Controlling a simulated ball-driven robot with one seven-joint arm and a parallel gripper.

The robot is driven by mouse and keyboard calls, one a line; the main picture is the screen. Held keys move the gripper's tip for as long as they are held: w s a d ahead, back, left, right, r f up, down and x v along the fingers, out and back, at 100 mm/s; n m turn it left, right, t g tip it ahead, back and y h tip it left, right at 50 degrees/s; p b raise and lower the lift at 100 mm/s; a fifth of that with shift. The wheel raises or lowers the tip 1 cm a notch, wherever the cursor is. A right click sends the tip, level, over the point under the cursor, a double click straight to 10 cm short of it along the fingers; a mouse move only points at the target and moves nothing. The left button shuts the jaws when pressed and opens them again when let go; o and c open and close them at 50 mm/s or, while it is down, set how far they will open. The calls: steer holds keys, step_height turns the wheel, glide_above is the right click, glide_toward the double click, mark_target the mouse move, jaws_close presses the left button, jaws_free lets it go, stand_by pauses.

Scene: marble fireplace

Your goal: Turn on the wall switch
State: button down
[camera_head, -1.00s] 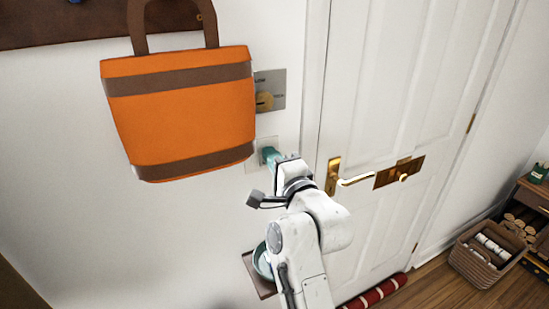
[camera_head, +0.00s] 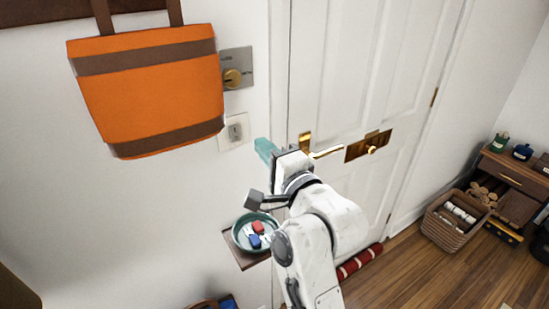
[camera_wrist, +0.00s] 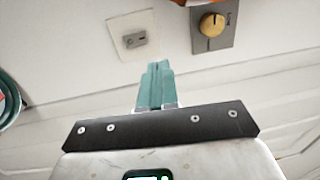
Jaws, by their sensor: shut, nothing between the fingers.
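In the wrist view the fingertips (camera_wrist: 157,66) point up toward the wall below the switch. I cannot tell the toggle's position.
A grey plate with a brass knob (camera_head: 232,78) is above the switch. The orange bag (camera_head: 150,95) hangs close to its left. A white door with a brass handle (camera_head: 328,152) is to the right. A small shelf with a teal bowl (camera_head: 240,240) is below.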

steer(key=s, duration=0.1)
steer(key=s+d, duration=0.1)
steer(key=d, duration=0.1)
steer(key=shift+s+r, duration=0.25)
steer(key=shift+s, duration=0.15)
steer(key=s+d+f+n+g+h, duration=0.2)
steer(key=s+d+f+h, duration=0.15)
steer(key=d+f, duration=0.4)
steer(key=s+d+f+n+g+h, duration=0.25)
steer(key=s+d+f, duration=0.25)
steer(key=f, duration=0.5)
steer(key=s+d+f+n+g+h, duration=0.25)
steer(key=s+d+f, duration=0.25)
steer(key=d+f, duration=0.3)
steer(key=s+d+f+n+g, duration=0.1)
steer(key=s+d+f+g, duration=0.1)
steer(key=s, duration=0.6)
steer(key=s+d+f+n+g+h, duration=0.1)
steer(key=s+d+f+g, duration=0.2)
steer(key=s, duration=0.5)
steer(key=s+d+f+n+g+h, duration=0.1)
steer(key=s+d+f+g, duration=0.2)
steer(key=s, duration=0.5)
step_height(320, 180, down, 3)
steer(key=shift+s+d+r+n, duration=0.1)
steer(key=shift+s+d+n, duration=0.15)
steer(key=shift+d+n, duration=0.25)
steer(key=shift+d+h, duration=0.1)
steer(key=shift+h, duration=0.15)
